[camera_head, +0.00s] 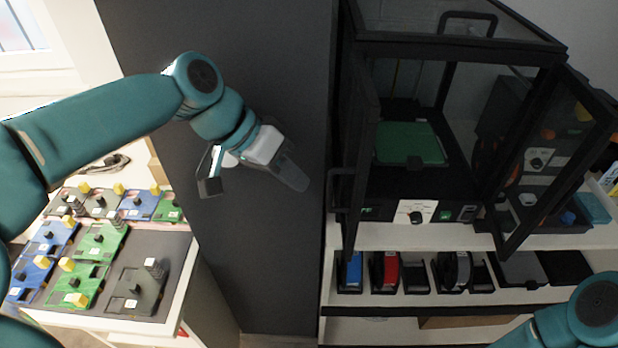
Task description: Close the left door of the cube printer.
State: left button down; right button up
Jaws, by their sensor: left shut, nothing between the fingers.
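The cube printer (415,205) is a black-framed box with clear panels, standing on a white shelf unit at the right. A green plate (408,144) lies inside it. Its left door (361,120) stands open, swung toward me and seen nearly edge-on, with a black handle (334,200) on its outer left side. Its right door (548,150) is also open, swung out to the right. My left gripper (298,182) is shut and empty, left of the left door's handle and apart from it, in front of a dark panel. My right gripper is out of view.
A dark upright panel (235,60) stands left of the printer. Below the printer, a shelf holds a blue spool (351,272), a red spool (385,271) and black trays. At the left, a table (179,250) carries several coloured boards. A teal box (592,208) sits right of the printer.

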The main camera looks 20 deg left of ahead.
aim_at(341, 168)
pick_arm(q)
jog(key=d, duration=0.3)
jog(key=shift+s+r, duration=0.15)
jog(key=shift+s, duration=0.25)
jog(key=shift+s+d, duration=0.1)
jog(key=shift+d, duration=0.05)
